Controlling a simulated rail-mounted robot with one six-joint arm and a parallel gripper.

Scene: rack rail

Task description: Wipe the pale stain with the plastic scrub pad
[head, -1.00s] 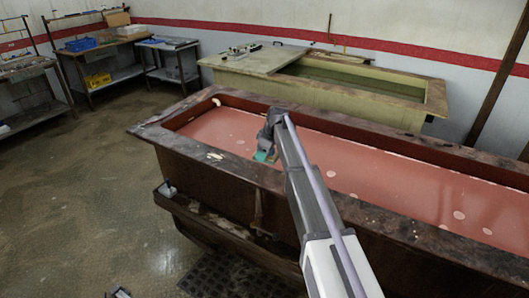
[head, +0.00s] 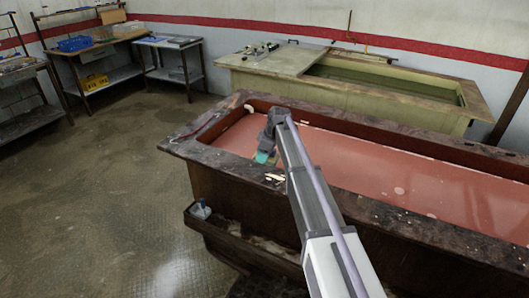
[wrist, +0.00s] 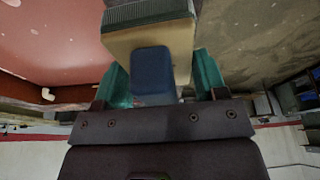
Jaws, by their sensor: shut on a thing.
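My gripper (head: 264,153) is above the near rim of the red tank, toward its left end. In the wrist view my gripper (wrist: 157,82) has its two teal fingers on either side of the scrub pad, which has a blue grip, a cream body (wrist: 120,42) and a dark green ribbed face. It is shut on the pad. I cannot tell whether the pad touches the rim.
The tank's dark rim (head: 193,150) surrounds a red surface (head: 350,160) with several pale spots. A ledge (head: 235,238) with a small bottle (head: 200,209) runs along its front. A greenish tank (head: 300,85) stands behind. Workbenches are at the back left. The floor at left is open.

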